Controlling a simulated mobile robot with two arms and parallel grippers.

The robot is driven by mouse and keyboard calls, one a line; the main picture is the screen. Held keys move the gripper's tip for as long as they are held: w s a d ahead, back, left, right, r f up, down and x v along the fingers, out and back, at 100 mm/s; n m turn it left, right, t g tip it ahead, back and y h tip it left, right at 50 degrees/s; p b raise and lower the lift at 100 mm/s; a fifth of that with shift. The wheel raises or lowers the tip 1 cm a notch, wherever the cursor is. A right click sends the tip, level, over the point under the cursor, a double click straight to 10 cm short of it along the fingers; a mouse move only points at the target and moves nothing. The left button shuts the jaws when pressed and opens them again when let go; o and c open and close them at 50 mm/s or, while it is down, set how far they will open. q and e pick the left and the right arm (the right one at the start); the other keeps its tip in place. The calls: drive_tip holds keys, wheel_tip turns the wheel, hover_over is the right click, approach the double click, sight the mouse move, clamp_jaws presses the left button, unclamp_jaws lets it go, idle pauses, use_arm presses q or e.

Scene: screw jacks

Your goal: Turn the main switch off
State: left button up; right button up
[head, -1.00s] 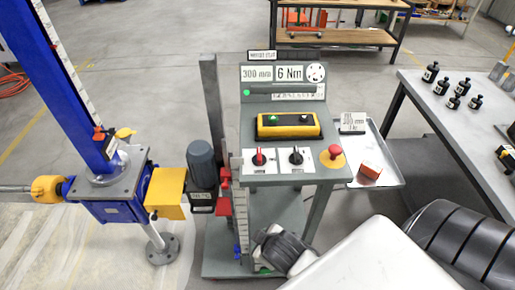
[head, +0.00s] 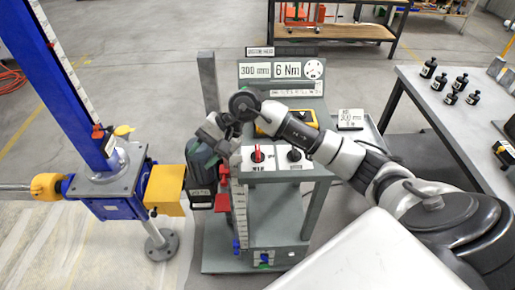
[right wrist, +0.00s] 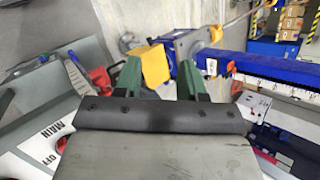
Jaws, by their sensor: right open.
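The main switch (head: 257,155) is a red rotary knob on a white plate at the front of the grey console. In the right wrist view, a plate reading MAIN and OFF (right wrist: 45,150) lies at the left with the red knob (right wrist: 62,144) at its edge. My right gripper (head: 207,146) reaches across the console and hangs left of the switch, over the motor, apart from the knob. Its two green fingers (right wrist: 158,78) are open with nothing held between them. My left gripper is not in view.
A black selector (head: 294,155) sits right of the switch. My right forearm partly covers the yellow button box (head: 303,116). The grey motor, yellow coupling (head: 165,190) and blue screw jack (head: 112,207) stand left. A table with black bottles (head: 428,68) stands right.

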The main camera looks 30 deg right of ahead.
drive_tip(key=w+d+n+g+h, duration=0.1)
drive_tip(key=w+d+n+h, duration=0.1)
drive_tip(key=d+h, duration=0.6)
drive_tip(key=n+g, duration=0.1)
approach(258, 150)
drive_tip(key=shift+h, duration=0.4)
drive_tip(key=f+p, duration=0.1)
drive_tip(key=f, duration=0.1)
drive_tip(key=f+p, duration=0.1)
drive_tip(key=f, duration=0.2)
drive_tip(key=f+p, duration=0.1)
drive_tip(key=f, duration=0.2)
drive_tip(key=shift+a+f+p, duration=0.25)
drive_tip(key=shift+a+p, duration=0.1)
drive_tip(key=shift+a, duration=0.05)
drive_tip(key=shift+f, duration=0.5)
drive_tip(key=shift+c, duration=0.3)
clamp_jaws()
